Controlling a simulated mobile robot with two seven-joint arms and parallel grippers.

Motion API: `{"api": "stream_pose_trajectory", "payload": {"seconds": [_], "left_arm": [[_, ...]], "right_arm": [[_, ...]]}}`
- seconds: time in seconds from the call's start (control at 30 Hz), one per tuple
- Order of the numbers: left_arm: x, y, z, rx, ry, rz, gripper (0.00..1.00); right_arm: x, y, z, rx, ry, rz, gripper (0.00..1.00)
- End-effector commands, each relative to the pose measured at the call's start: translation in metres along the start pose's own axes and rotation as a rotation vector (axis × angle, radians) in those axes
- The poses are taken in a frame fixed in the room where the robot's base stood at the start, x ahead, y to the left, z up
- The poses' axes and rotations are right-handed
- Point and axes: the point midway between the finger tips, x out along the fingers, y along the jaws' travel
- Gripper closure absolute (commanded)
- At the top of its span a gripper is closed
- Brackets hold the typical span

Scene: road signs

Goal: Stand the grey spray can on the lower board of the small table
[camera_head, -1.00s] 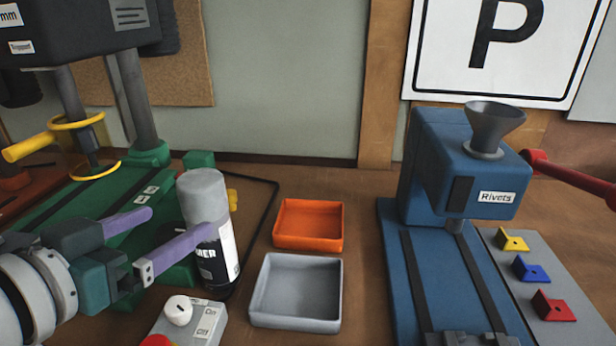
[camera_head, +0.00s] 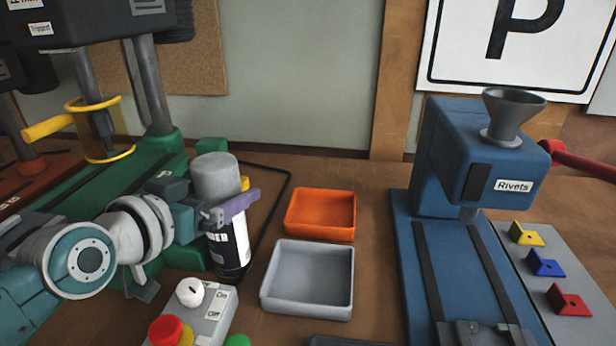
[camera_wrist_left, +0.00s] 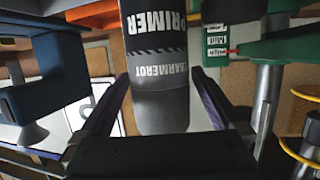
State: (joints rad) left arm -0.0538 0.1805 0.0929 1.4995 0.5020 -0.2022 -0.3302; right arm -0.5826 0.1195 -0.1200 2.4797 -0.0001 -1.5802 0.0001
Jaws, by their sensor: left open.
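The grey spray can (camera_head: 216,178) stands upright on the workbench, with a grey top and a black and white label. My left gripper (camera_head: 240,196) is open at the can. One purple finger crosses the front of the can in the head view, and the other is hidden there. In the left wrist view the can (camera_wrist_left: 155,60) appears between the two spread fingers, its grey end towards the palm side and "PRIMER" on its label. I cannot tell whether either finger touches it. The small table with its lower board is not recognisable in view. My right gripper is not in view.
A control box (camera_head: 210,318) with a white knob and red button sits just in front of the can. A grey tray (camera_head: 308,306) and an orange tray (camera_head: 320,228) lie to its right. A green drill press (camera_head: 125,188) stands left, a blue rivet press (camera_head: 455,160) right.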

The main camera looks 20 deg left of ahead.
Motion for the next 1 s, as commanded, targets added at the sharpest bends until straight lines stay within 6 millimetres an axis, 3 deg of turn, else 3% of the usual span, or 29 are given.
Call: {"api": "stream_pose_trajectory", "payload": {"seconds": [0.07,0.9,1.0], "left_arm": [[-0.0003,0.0000,0.0000,0.000,0.000,0.000,0.00],[-0.0007,0.0002,0.0004,0.000,-0.001,0.000,0.93],[-0.0007,0.0002,0.0004,-0.001,-0.001,0.000,1.00]], "right_arm": [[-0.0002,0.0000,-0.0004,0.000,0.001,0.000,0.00],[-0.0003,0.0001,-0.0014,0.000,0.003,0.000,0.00],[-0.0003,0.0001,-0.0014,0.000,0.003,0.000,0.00]]}}
